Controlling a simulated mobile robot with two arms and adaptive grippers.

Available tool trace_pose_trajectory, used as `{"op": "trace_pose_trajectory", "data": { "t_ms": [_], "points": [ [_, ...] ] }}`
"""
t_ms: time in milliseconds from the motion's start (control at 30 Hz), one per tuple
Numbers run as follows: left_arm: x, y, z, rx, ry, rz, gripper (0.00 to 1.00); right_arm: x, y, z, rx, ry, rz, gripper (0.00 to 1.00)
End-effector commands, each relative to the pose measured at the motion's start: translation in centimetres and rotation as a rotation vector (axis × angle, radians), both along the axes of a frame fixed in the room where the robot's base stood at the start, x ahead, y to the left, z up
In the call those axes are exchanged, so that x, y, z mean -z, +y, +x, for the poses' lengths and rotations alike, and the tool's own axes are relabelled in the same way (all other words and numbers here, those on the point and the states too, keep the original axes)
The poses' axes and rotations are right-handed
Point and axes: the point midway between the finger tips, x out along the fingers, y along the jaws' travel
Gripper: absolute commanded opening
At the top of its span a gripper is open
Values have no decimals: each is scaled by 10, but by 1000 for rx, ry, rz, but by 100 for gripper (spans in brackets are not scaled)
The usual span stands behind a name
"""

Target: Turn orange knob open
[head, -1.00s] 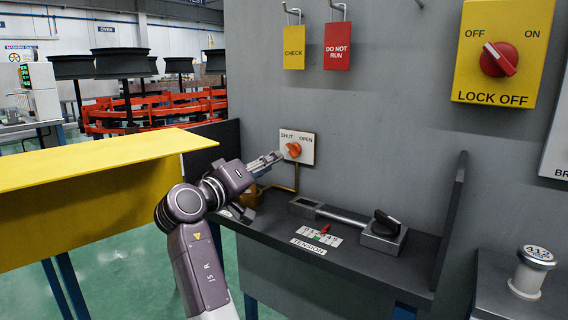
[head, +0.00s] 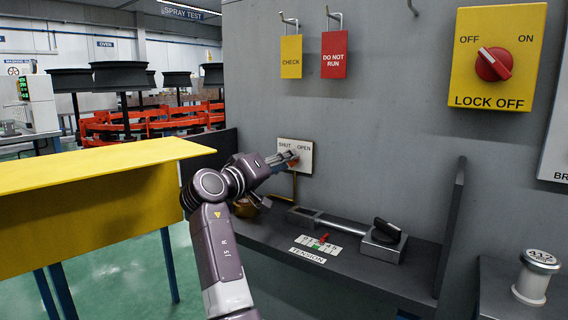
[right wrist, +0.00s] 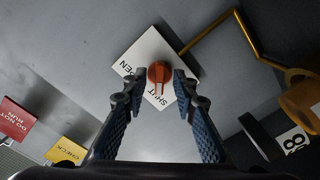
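The orange knob (right wrist: 159,73) sits on a white plate (head: 307,148) marked SHUT and OPEN, on the grey panel. In the head view my right gripper (head: 289,160) is at the plate and covers most of the knob. In the right wrist view the fingers of my right gripper (right wrist: 160,86) are apart, one on each side of the knob. I cannot tell if they touch it. The knob's ridge runs down the picture, near the SHUT lettering. My left gripper is not in view.
A grey shelf (head: 345,272) below carries a black-handled clamp (head: 384,240) and a TENSION label. A brass pipe and fitting (right wrist: 300,92) are near the plate. A yellow CHECK tag (head: 291,57), a red tag (head: 334,55) and the LOCK OFF switch (head: 497,60) are higher up.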

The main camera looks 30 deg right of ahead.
Motion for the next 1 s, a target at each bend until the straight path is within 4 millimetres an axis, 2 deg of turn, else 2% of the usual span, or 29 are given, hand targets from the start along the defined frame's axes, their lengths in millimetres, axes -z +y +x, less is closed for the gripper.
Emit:
{"op": "trace_pose_trajectory", "data": {
  "t_ms": [67, 300, 667, 1000],
  "points": [
    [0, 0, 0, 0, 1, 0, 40, 0, 0, 0, 0, 0, 0, 24],
    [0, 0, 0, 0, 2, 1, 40, 0, 0, 0, 0, 0, 0, 0],
    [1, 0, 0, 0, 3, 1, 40, 0, 0, 0, -1, -19, 9, 0],
    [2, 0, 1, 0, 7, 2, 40, 0, 0, 0, 0, -192, 78, 0]
  ]
}}
